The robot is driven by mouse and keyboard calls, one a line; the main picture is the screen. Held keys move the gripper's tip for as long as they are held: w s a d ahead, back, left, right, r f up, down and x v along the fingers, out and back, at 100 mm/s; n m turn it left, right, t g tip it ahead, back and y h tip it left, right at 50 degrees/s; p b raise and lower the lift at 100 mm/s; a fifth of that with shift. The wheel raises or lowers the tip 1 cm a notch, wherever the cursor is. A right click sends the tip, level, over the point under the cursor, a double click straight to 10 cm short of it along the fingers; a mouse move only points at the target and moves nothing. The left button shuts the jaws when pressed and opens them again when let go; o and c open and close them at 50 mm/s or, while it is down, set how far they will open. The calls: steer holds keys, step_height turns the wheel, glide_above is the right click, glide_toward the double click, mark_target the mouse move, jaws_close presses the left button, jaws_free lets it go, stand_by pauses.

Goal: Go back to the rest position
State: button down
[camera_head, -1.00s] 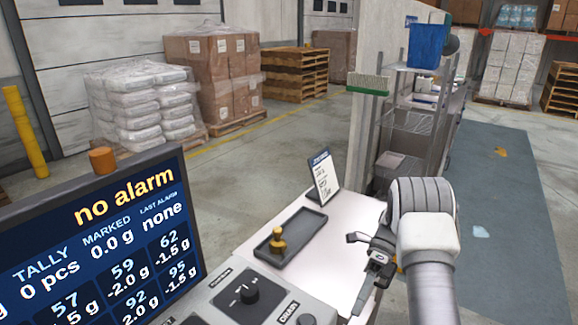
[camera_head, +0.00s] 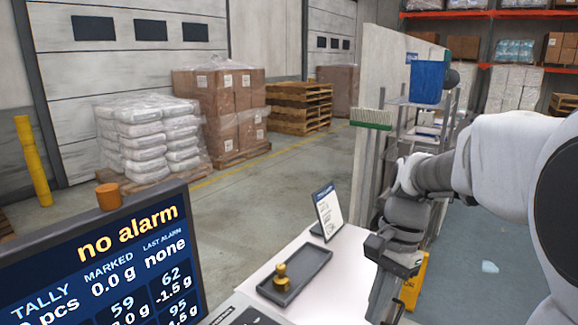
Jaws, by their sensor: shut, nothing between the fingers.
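My gripper (camera_head: 386,306) hangs at the right edge of the white table (camera_head: 340,272), pointing down. It is shut and holds nothing. My arm reaches in from the right side of the view and bends down to it. The gripper is apart from the dark tray (camera_head: 318,262), which lies to its left on the table. A small brass-coloured weight (camera_head: 281,279) stands in the tray. The lower end of the gripper is partly hard to make out against the background.
A screen (camera_head: 110,255) reading "no alarm" stands at the left, with an orange cylinder (camera_head: 108,196) on top. A card stand (camera_head: 327,212) is behind the tray. A wire shelf with a blue bucket (camera_head: 427,82), a broom (camera_head: 371,118) and a yellow floor sign (camera_head: 414,280) are near my arm.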

steer(key=s+r+n+t+h, duration=0.2)
steer(key=s+r+n+t, duration=0.2)
steer(key=s+n+t, duration=0.3)
steer(key=s+n, duration=0.3)
steer(key=s, duration=0.1)
steer(key=shift+a+r+t, duration=0.3)
steer(key=shift+r, duration=0.05)
steer(key=shift+a+n, duration=0.15)
steer(key=shift+n, duration=0.15)
